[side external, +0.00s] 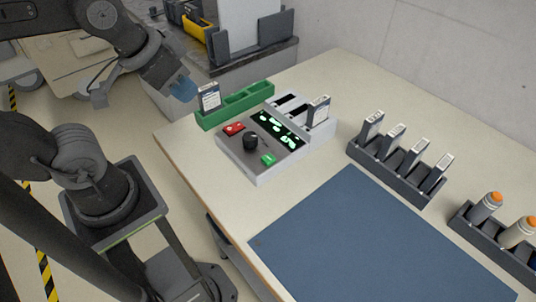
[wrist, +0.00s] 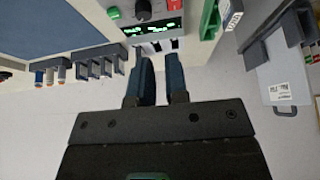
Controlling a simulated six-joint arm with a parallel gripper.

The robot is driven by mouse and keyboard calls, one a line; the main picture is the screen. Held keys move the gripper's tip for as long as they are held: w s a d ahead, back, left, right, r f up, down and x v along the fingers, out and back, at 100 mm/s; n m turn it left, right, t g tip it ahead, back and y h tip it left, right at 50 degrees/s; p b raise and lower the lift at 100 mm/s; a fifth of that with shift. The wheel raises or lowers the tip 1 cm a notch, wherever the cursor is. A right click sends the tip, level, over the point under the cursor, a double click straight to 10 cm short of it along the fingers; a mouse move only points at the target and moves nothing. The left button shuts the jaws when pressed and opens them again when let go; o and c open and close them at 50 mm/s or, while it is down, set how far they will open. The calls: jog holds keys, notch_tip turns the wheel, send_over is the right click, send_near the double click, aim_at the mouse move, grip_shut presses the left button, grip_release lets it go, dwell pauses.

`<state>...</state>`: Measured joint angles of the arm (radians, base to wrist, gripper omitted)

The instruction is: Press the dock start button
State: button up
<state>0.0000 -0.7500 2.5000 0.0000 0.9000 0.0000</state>
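The dock (side external: 262,176) is a light grey console on the table, with a lit green display (side external: 276,128), a black knob (side external: 250,141), a red button (side external: 234,129) and a green button (side external: 268,159) on its sloped face. No label is readable. The green button also shows in the wrist view (wrist: 113,13), at the top edge. My gripper (side external: 186,90) is in the air left of the dock, beyond the table edge, touching nothing. In the wrist view its blue fingers (wrist: 159,62) stand slightly apart with nothing between them.
A cartridge (side external: 318,111) stands in the dock's rear slots. A green tray (side external: 235,106) holding one cartridge (side external: 209,97) lies behind the dock. A dark rack (side external: 392,172) of cartridges, a rack of orange-capped bottles (side external: 487,206) and a blue mat (side external: 370,245) are to the right.

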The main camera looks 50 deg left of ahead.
grip_shut()
dwell(1.1)
jog(key=m+t+y, duration=0.1)
jog(key=m+t, duration=0.3)
jog(key=m, duration=0.4)
send_over(269, 160)
notch_tip(269, 160, down, 4)
jog(key=shift+f, duration=0.2)
jog(key=shift+f, duration=4.4)
